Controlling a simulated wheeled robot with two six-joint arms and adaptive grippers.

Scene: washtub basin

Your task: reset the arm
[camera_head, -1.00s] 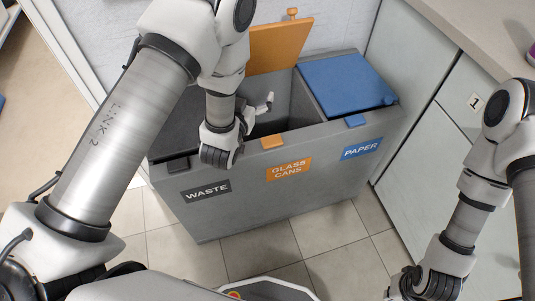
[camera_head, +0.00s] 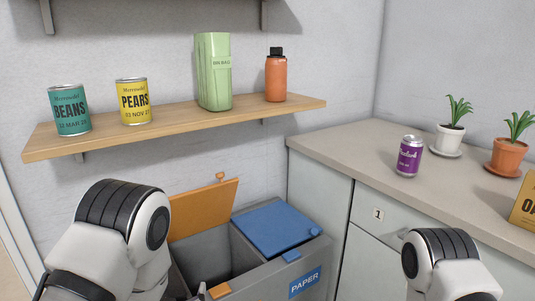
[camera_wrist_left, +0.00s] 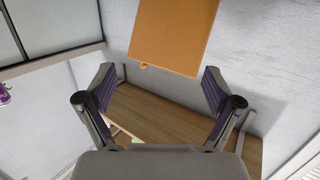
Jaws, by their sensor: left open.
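My left gripper (camera_wrist_left: 158,78) is open in the left wrist view, its two dark-padded fingers wide apart with nothing between them. In the head view its arm comes in at the lower left, and only a small tip (camera_head: 201,289) shows beside the bin at the bottom edge. The raised orange lid (camera_head: 204,209) of the grey sorting bin stands open behind it; the lid also shows in the left wrist view (camera_wrist_left: 174,35). The blue paper lid (camera_head: 275,228) is shut. My right arm shows at the lower right; its gripper is out of frame.
The right counter (camera_head: 350,153) holds a purple can (camera_head: 410,156) and potted plants (camera_head: 450,138).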

